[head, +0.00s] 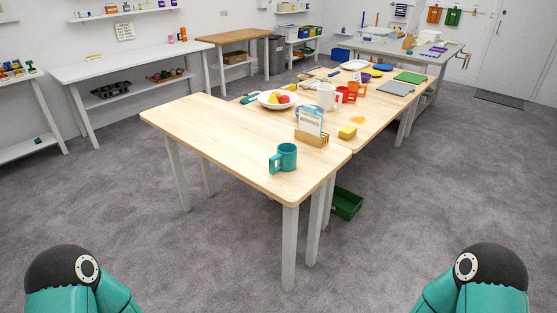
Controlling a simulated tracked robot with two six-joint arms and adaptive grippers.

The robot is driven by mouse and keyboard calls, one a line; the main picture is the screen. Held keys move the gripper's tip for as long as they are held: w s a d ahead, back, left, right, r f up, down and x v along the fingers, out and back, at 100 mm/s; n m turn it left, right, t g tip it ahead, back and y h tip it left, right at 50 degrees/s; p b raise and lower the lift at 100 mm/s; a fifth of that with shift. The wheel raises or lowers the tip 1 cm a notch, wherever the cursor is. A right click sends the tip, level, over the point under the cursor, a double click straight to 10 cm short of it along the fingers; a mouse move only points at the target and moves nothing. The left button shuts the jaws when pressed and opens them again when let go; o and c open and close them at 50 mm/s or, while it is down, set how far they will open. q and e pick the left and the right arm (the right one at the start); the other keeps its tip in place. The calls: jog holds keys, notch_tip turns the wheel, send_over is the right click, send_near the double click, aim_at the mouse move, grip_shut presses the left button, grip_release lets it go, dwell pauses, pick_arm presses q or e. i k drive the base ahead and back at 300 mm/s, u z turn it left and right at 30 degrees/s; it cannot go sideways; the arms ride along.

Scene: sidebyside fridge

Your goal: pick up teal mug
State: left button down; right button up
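The teal mug (288,157) stands upright near the front right corner of the nearest wooden table (205,125). Its handle points to the left. Teal and black parts of my two arms show at the bottom left and bottom right corners. Neither gripper shows in the head view. Nothing touches the mug, and the floor lies between my arms and the table.
Behind the mug are a wooden holder with a card (310,125), a yellow sponge-like block (347,132), a fruit bowl (277,100) and a white pitcher (326,96). A green crate (347,203) is on the floor under the table. The carpet in front is clear.

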aim_at(287, 157)
jog(key=k, duration=1.2)
jog(key=z, duration=0.4)
jog(key=i, duration=1.85)
jog(key=u, duration=0.6)
jog(key=i, duration=0.45)
jog(key=u, duration=0.3)
jog(key=k, duration=0.85)
jog(key=u, duration=0.15)
jog(key=i, duration=0.6)
jog(key=u, duration=0.05)
